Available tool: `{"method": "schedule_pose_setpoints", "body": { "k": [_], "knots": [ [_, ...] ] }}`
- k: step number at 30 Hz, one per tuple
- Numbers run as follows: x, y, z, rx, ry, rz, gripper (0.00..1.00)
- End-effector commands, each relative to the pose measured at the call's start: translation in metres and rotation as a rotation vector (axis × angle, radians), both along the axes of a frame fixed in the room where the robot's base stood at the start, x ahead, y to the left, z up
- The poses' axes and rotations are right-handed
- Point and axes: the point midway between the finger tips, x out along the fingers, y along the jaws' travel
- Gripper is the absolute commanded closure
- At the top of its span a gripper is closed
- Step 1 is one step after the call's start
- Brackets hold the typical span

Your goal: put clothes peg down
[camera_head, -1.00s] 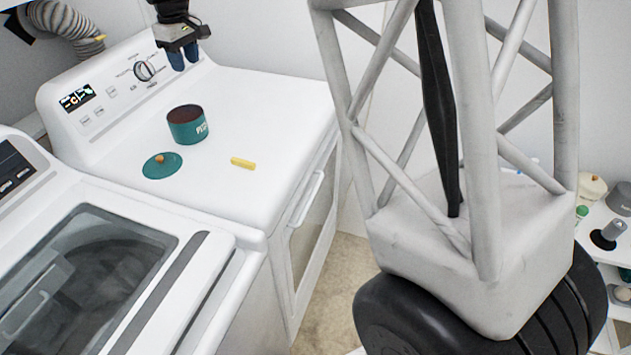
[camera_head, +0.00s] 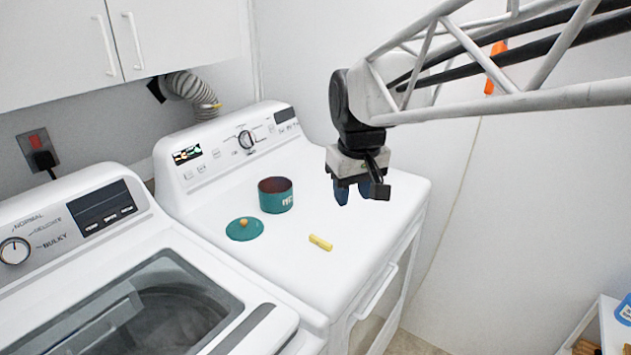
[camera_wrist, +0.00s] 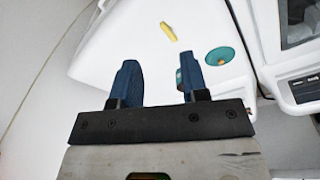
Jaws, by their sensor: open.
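The yellow clothes peg (camera_head: 320,242) lies on the white top of the dryer (camera_head: 365,235), towards its front edge. It also shows in the wrist view (camera_wrist: 168,31), beyond my fingertips and apart from them. My gripper (camera_head: 353,194) is above the right part of the dryer top, pointing down. Its two blue fingers are spread with nothing between them; the wrist view shows the gap (camera_wrist: 158,75).
A teal pot (camera_head: 276,196) with a brown inside stands left of my gripper. Its teal lid (camera_head: 244,229) lies flat beside it, left of the peg. A top-loading washer (camera_head: 150,270) stands at the left. The dryer top's right side is clear.

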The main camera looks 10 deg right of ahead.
Motion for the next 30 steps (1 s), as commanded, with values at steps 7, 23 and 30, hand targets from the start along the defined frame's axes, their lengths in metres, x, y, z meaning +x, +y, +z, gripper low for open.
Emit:
{"method": "schedule_pose_setpoints", "body": {
  "k": [7,23,30],
  "knots": [
    [-0.078,-0.015,-0.023,0.015,-0.033,-0.108,0.59],
    [-0.171,-0.027,-0.069,0.037,-0.075,-0.253,0.59],
    [-0.172,-0.027,-0.070,0.037,-0.075,-0.255,0.59]
  ]
}}
